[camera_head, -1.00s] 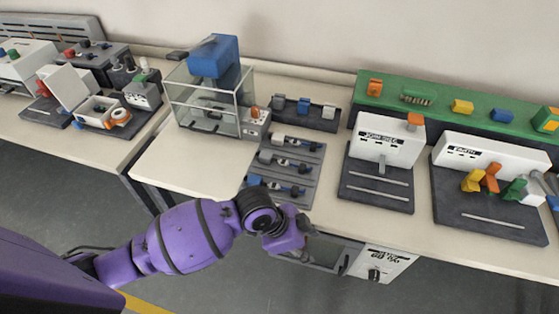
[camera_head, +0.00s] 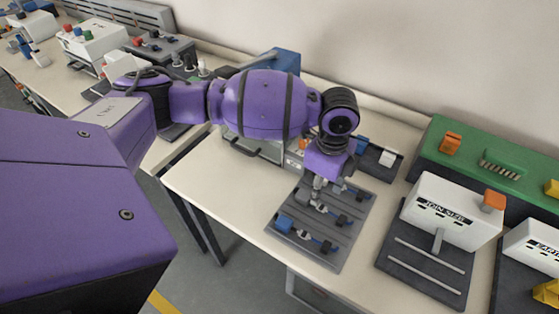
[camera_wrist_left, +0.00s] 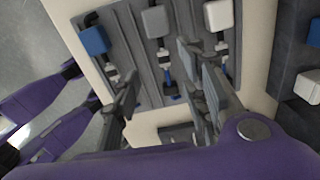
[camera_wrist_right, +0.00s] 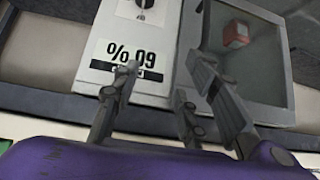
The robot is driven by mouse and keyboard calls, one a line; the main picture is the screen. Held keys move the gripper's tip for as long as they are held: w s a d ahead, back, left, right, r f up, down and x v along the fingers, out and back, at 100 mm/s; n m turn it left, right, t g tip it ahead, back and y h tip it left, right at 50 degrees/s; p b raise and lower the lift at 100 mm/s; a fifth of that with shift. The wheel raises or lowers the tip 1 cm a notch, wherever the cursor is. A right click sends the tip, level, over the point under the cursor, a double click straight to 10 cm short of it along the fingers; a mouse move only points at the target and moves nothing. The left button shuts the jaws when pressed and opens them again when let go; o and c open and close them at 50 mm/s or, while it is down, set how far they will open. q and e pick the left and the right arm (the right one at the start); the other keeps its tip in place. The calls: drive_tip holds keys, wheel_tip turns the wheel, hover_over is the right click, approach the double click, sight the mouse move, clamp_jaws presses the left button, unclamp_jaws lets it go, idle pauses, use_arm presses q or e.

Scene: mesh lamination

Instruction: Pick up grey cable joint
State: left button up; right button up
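The grey cable joint (camera_wrist_left: 156,21) shows in the left wrist view as a pale grey block in the middle row of the grey tray (camera_wrist_left: 132,58). A blue block (camera_wrist_left: 95,40) is in the row on its left and a white block (camera_wrist_left: 218,14) on its right. My left gripper (camera_wrist_left: 166,75) is open and empty above the tray, its fingers spread either side of the middle row. In the head view, my left gripper (camera_head: 318,194) points down over the tray (camera_head: 290,241) and hides part of it. My right gripper (camera_wrist_right: 165,68) is open and empty in its wrist view.
A white join-size station (camera_head: 450,212) stands right of the tray, with a green rack (camera_head: 480,160) behind. The right wrist view shows a white control panel (camera_wrist_right: 130,72) and a dark glass window (camera_wrist_right: 255,65) with a red object (camera_wrist_right: 236,34) behind it.

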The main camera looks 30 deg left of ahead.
sight(321, 208)
use_arm(q)
drive_tip(key=shift+w+f, duration=0.1)
drive_tip(key=shift+f, duration=0.3)
drive_tip(key=f, duration=0.2)
drive_tip(key=shift+s+a+f, duration=0.1)
drive_tip(key=shift+s+f, duration=0.2)
drive_tip(key=shift+s, duration=0.1)
drive_tip(key=f, duration=0.4)
drive_tip(key=shift+w, duration=0.35)
drive_tip(key=shift+r, duration=0.1)
drive_tip(key=c, duration=1)
clamp_jaws()
use_arm(e)
drive_tip(key=s, duration=0.1)
drive_tip(key=s+f, duration=0.1)
drive_tip(key=s, duration=0.1)
drive_tip(key=shift+d+f, duration=0.15)
drive_tip(key=shift+f, duration=0.2)
